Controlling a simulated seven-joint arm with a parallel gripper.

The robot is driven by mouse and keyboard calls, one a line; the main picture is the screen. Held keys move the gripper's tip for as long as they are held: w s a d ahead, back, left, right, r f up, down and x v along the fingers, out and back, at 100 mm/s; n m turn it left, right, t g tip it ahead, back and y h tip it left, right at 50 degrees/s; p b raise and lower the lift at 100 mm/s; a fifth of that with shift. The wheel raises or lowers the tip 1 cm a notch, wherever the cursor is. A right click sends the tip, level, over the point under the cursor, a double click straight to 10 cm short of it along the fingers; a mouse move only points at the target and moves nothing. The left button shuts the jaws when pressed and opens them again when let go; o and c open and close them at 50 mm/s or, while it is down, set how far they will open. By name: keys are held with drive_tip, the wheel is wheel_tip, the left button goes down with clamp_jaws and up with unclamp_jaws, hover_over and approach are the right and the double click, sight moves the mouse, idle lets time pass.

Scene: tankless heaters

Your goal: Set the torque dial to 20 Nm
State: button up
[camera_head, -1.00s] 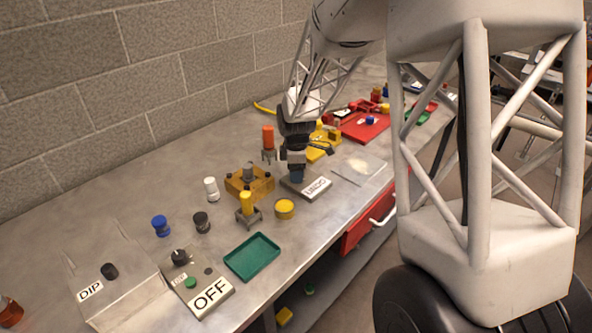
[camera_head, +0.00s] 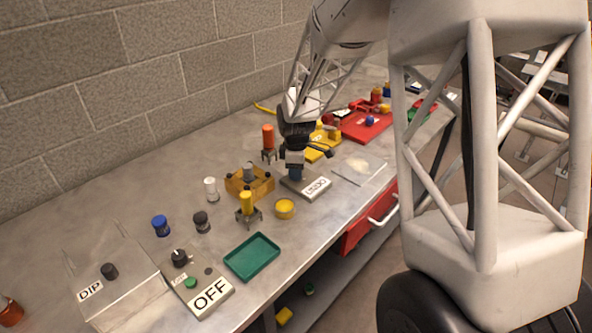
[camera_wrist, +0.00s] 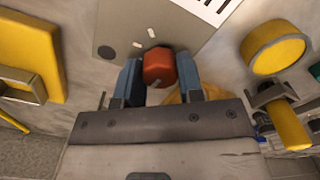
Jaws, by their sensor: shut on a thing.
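The dial is a short red-orange knob (camera_wrist: 158,68) in the wrist view, with a grey mark on its near side. It stands at the edge of a grey plate (camera_wrist: 125,25) with small white ticks and a dark spot. My gripper (camera_wrist: 158,80) is shut on the knob, one blue finger on each side. In the head view, my gripper (camera_head: 296,175) points down onto the grey box with a white label (camera_head: 316,188). The fingers hide the knob there. The label is too small to read surely, so I cannot tell the setting.
A yellow cup (camera_head: 285,208), a yellow cylinder in a stand (camera_head: 246,202) and a yellow block (camera_head: 262,184) stand left of the box. An orange cylinder (camera_head: 268,137) stands behind. A green tray (camera_head: 252,257) and the OFF box (camera_head: 212,293) are nearer.

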drive_tip(key=m, duration=0.6)
drive_tip(key=shift+m, duration=0.4)
drive_tip(key=m, duration=1.2)
drive_tip(key=shift+m, duration=0.4)
drive_tip(key=m, duration=0.5)
drive_tip(key=shift+m, duration=0.4)
drive_tip(key=o, duration=0.9)
drive_tip(key=shift+r, duration=0.1)
